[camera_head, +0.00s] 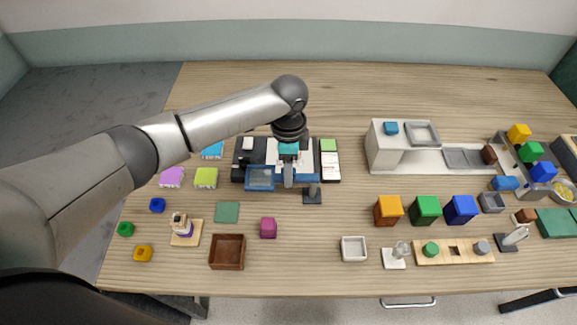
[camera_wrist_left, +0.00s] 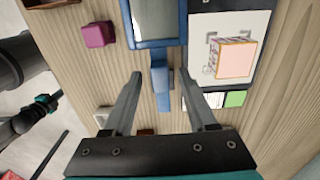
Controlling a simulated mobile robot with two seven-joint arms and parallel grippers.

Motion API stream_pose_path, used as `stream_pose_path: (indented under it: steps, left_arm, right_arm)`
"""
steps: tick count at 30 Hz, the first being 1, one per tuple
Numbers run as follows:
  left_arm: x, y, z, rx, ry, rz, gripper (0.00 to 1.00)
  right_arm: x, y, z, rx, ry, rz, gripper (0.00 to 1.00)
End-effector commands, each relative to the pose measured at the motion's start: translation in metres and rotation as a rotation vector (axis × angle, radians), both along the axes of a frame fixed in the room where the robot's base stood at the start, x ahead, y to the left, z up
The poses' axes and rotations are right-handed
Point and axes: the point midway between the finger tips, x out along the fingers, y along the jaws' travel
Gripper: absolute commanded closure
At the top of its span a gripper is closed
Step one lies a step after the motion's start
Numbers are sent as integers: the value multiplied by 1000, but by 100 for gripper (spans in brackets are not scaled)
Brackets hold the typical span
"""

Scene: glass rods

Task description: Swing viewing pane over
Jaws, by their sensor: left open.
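The viewing pane (camera_head: 260,179) is a blue frame around a grey-blue panel. It lies left of my left gripper in the head view, and part of it shows at the top of the left wrist view (camera_wrist_left: 157,20). A narrow blue bar (camera_wrist_left: 162,88) extends from the pane's side. My left gripper (camera_head: 288,184) points down over this blue part. In the left wrist view its two fingers (camera_wrist_left: 161,84) are open, with the bar in the gap between them. I cannot tell any contact. A dark, teal-marked part at the left edge of the wrist view may be my right gripper.
A white sheet with a printed box (camera_wrist_left: 235,55) lies beside the pane. A small dark-based stand (camera_head: 312,195) is close to the gripper's right. A magenta cube (camera_head: 268,228) and a brown tray (camera_head: 228,251) lie nearer the front. Bare table lies to the right of the stand.

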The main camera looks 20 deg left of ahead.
Motion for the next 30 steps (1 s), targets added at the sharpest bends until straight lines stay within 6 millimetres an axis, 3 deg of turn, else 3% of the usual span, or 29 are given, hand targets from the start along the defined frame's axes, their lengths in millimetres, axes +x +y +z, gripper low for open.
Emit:
stream_pose_path:
  steps: [2,16,30]
  left_arm:
    - [0,0,0,0,0,0,48]
    - [0,0,0,0,0,1,100]
    - [0,0,1,0,0,1,100]
  right_arm:
    - [-2,0,0,-1,3,0,100]
    - [-5,0,0,-1,8,-1,100]
    - [-5,-1,0,-1,9,-2,100]
